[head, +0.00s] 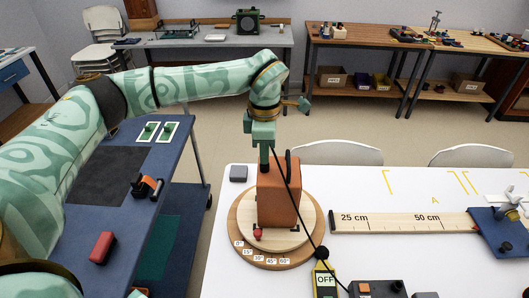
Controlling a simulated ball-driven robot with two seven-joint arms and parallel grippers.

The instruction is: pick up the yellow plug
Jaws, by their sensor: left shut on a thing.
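My left gripper (264,158) comes down from above at the top of the orange speaker box (279,195), fingers pointing down. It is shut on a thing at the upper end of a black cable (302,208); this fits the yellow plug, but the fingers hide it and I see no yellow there. The cable runs down past the speaker's front toward the black box (378,289) at the bottom edge. The speaker stands upright on a round wooden turntable (245,222) with angle labels. My right gripper is not in view.
A yellow meter (325,281) reading OFF with a black ball tip stands just in front of the turntable. A wooden ruler (400,222) leads right to a blue stand (497,240). A small grey block (238,173) lies behind left.

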